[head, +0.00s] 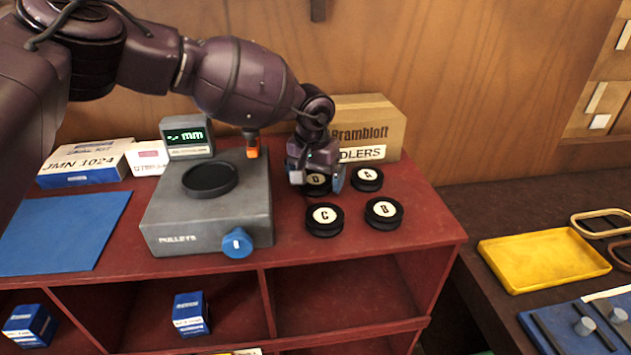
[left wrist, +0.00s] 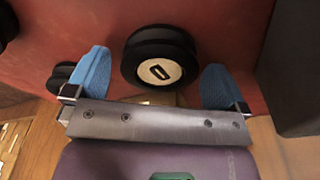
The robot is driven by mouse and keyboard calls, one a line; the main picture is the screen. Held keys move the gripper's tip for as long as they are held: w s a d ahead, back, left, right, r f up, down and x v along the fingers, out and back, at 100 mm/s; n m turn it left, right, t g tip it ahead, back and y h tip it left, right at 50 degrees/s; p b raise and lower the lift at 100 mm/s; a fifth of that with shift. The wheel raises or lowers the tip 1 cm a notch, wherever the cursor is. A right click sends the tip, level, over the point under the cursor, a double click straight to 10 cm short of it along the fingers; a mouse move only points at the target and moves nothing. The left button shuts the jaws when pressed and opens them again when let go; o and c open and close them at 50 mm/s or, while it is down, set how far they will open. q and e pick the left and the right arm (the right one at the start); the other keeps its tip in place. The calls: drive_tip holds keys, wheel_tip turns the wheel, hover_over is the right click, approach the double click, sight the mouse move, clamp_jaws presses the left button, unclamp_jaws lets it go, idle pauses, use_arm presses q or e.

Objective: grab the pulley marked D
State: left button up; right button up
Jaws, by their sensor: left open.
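The pulley marked D (head: 316,181) is a black disc with a pale label, on the red bench top, partly hidden behind my left gripper in the head view. My left gripper (head: 318,181) is open above it. In the left wrist view the D pulley (left wrist: 160,50) lies between the two blue fingertips of the left gripper (left wrist: 155,85), with a gap on each side. Pulleys A (head: 367,179), B (head: 383,212) and C (head: 324,219) stand close by, to the right and in front. My right gripper is not in view.
A grey pulley gauge (head: 210,215) with a blue knob stands left of the pulleys. A cardboard Brambloft box (head: 380,125) stands right behind them. A blue mat (head: 65,230) lies at left; a yellow tray (head: 545,258) is on the side table.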

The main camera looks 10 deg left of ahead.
use_arm(q)
drive_tip(key=c, duration=1.1)
